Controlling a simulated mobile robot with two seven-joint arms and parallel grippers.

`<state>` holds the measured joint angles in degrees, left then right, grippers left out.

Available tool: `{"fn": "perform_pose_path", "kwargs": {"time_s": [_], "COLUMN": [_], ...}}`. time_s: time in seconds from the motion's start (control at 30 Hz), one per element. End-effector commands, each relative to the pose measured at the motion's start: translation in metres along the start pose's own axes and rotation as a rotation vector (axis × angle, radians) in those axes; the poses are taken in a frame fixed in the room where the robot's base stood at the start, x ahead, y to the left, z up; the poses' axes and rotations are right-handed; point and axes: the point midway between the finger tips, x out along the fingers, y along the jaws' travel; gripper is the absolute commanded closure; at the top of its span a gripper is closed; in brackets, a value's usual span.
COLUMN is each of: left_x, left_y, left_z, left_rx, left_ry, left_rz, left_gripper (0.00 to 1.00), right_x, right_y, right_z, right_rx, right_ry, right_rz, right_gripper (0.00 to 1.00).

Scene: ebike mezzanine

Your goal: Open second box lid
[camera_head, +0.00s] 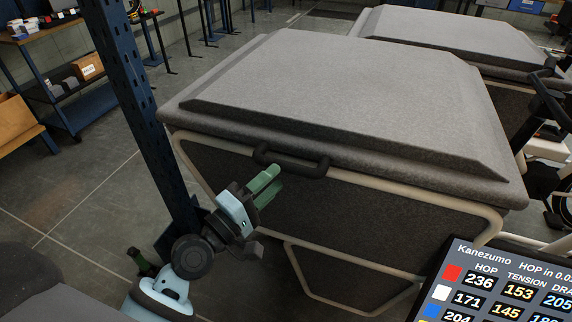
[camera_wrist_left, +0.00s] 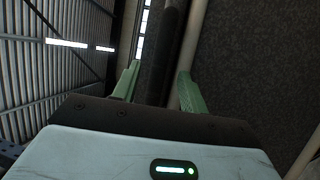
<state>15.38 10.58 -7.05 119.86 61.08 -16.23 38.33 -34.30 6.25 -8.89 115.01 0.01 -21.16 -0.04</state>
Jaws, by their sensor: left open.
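A large dark grey box (camera_head: 400,225) with a beige tube frame stands in front of me. Its padded grey lid (camera_head: 340,90) is shut. A black handle (camera_head: 291,164) sits at the lid's front edge. My left gripper (camera_head: 271,180), with green fingers, is just below and in front of the handle. In the left wrist view my left gripper (camera_wrist_left: 158,82) is open, with a dark bar, seemingly the handle (camera_wrist_left: 165,50), seen between its fingers. I cannot tell whether they touch it. My right gripper is not in view.
A second grey-lidded box (camera_head: 440,35) stands behind, its lid also shut. A blue perforated post (camera_head: 140,100) rises close to the box's left side. A screen with numbers (camera_head: 500,290) fills the lower right corner. A shelf (camera_head: 75,105) stands at far left.

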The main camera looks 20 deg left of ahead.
Motion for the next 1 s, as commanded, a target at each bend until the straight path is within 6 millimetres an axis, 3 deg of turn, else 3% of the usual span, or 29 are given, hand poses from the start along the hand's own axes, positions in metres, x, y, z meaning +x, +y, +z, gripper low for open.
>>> {"fn": "perform_pose_path", "kwargs": {"time_s": [0.3,0.7,1.0], "left_x": [0.043,0.052,0.051], "left_y": [0.002,0.0,0.0], "left_z": [0.0,0.0,0.0], "left_rx": [0.001,0.001,0.001], "left_ry": [0.001,0.0,0.0], "left_rz": [0.003,0.0,0.0], "left_gripper": [0.57,0.57,0.93], "right_x": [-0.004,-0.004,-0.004], "right_y": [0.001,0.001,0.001], "right_z": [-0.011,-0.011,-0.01], "right_rx": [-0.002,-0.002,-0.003], "right_ry": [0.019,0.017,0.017], "right_rz": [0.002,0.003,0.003], "right_gripper": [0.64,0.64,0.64]}}
